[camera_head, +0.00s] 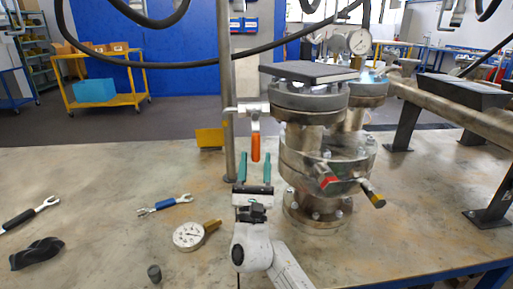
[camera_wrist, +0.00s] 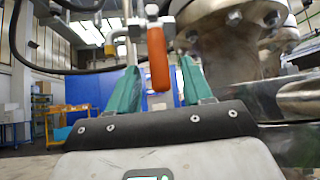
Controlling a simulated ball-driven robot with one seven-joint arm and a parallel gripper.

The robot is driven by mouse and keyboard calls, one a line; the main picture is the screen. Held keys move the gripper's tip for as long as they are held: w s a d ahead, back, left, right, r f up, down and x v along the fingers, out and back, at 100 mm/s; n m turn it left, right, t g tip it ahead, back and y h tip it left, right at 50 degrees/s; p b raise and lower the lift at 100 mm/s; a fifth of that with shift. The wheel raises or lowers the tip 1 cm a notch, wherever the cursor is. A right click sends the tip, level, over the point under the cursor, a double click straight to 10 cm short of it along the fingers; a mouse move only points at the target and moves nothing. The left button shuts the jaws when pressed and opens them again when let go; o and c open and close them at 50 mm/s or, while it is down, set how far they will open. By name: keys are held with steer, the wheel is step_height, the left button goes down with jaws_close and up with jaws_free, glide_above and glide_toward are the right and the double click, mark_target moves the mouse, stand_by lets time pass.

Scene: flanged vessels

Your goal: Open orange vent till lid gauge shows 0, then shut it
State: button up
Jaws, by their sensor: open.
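The orange vent handle (camera_head: 255,146) hangs straight down from its small valve on the left side of the flanged vessel (camera_head: 316,162). In the wrist view the handle (camera_wrist: 157,58) shows between my green fingertips. My gripper (camera_head: 255,162) is open below the valve, one finger on each side of the handle's lower end. I see a gap on both sides, but cannot tell how deep the handle lies between the fingers. The lid gauge (camera_head: 358,42) is a round white dial above the vessel's top; its reading is too small to make out.
A red-handled valve (camera_head: 328,181) and a yellow-tipped one (camera_head: 374,195) stick out low on the vessel. A dark flat plate (camera_head: 309,72) lies on its top. A vertical post (camera_head: 226,90) stands left of the vent. A loose gauge (camera_head: 189,236) and wrenches (camera_head: 165,204) lie on the table.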

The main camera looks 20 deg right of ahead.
steer(key=shift+v, duration=2.7)
